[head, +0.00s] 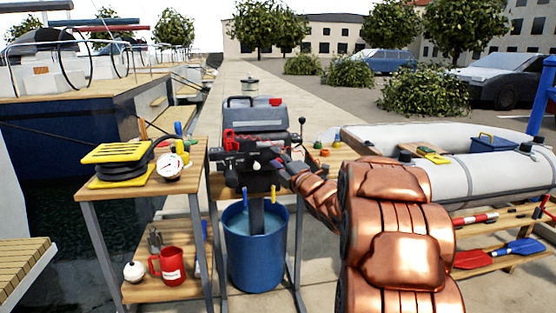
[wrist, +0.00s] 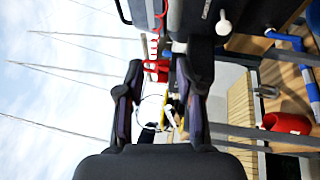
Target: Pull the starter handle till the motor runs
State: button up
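The outboard motor (head: 254,116), with a dark grey cowl, is clamped upright on a stand, its lower leg in a blue water barrel (head: 256,250). My gripper (head: 281,164) is beside the motor's front right in the head view. In the wrist view my gripper (wrist: 167,68) has its two fingers apart, pointing at the dark motor body (wrist: 186,18). A red part (wrist: 157,70) with a red coiled cord (wrist: 157,25) shows between and beyond the fingertips; I see no grip on it. A white knob (wrist: 223,25) is on the motor. I cannot clearly identify the starter handle.
A grey inflatable boat (head: 470,180) lies on the right. Water is at the far left.

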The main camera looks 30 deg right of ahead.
jog(key=shift+o, duration=0.7)
jog(key=shift+s+d, duration=0.1)
jog(key=s+f, duration=0.2)
jog(key=s, duration=0.9)
jog(key=shift+s, duration=0.3)
